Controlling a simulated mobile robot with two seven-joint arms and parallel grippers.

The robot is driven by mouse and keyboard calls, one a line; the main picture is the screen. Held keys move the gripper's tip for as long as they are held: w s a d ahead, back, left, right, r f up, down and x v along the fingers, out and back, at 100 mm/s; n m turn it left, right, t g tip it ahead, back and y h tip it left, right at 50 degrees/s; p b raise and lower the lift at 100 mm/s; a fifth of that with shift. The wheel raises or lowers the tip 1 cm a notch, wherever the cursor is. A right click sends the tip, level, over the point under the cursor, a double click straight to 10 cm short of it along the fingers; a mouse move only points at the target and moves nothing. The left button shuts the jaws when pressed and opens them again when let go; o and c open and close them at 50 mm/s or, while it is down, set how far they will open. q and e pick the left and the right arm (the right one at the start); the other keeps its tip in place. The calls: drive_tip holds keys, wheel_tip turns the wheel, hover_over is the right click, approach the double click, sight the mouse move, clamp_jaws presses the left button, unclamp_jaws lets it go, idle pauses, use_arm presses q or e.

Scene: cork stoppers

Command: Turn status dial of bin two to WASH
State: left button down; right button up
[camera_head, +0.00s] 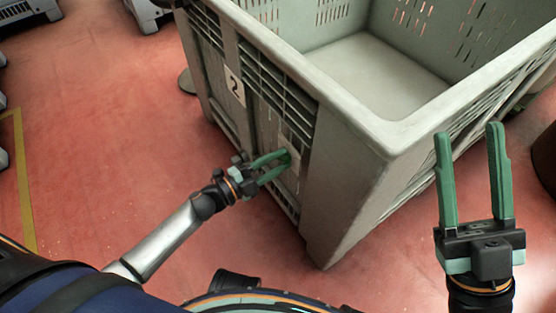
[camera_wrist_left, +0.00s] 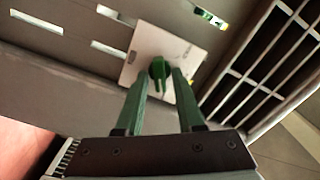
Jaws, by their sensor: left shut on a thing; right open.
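Bin two (camera_head: 345,110) is a large grey crate with an empty inside and a label "2" (camera_head: 235,86) on its side. Its status dial is a green knob (camera_wrist_left: 159,69) on a pale plate (camera_wrist_left: 183,52) in the left wrist view. In the head view the plate (camera_head: 291,147) shows on the bin's side wall, and the knob is mostly hidden by the fingers. My left gripper (camera_head: 285,164) is shut on the knob, with one green finger on each side of it. The plate's lettering is too small to read. My right gripper (camera_head: 470,130) is open and empty, beside the bin's near right corner.
The red floor (camera_head: 100,110) is clear to the left of the bin, with a yellow line (camera_head: 22,180) at the far left. Other grey crates (camera_head: 28,10) stand at the top left. The bin's corner post (camera_head: 335,200) stands close to the right of my left gripper.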

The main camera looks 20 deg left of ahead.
use_arm(q)
drive_tip(key=c, duration=0.8)
unclamp_jaws()
drive_tip(key=shift+c, duration=0.2)
drive_tip(key=p+v, duration=0.3)
drive_tip(key=v, duration=0.9)
drive_tip(key=shift+s+a, duration=0.25)
